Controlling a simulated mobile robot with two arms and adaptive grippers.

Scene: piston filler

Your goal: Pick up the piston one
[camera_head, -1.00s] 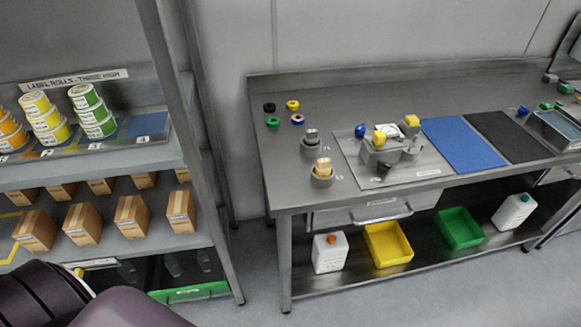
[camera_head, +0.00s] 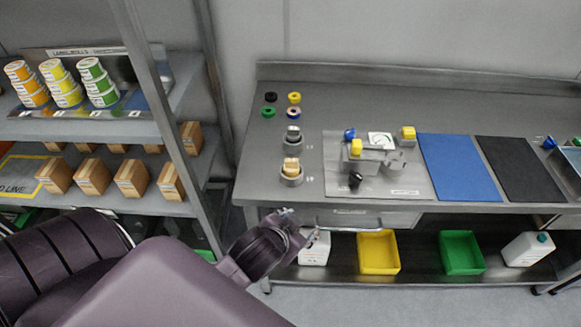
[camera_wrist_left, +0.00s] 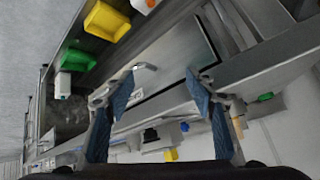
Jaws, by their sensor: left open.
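Two round grey holders stand on the left of the steel bench: the rear one (camera_head: 293,144) carries a grey-topped part (camera_head: 293,132), the front one (camera_head: 291,180) a tan-topped part (camera_head: 291,164). Each has a small label I cannot read, so I cannot tell which is piston one. My left gripper (camera_head: 303,228) is in front of the bench's front edge, below the holders and apart from them. In the left wrist view its blue-padded fingers (camera_wrist_left: 160,92) are spread with nothing between them. My right gripper is out of view.
Several coloured rings (camera_head: 294,98) lie behind the holders. A metal fixture (camera_head: 370,160) with yellow and blue knobs stands to their right, beside a blue mat (camera_head: 458,168). The bench drawer (camera_head: 365,219) is near my gripper. A shelf post (camera_head: 165,95) stands left.

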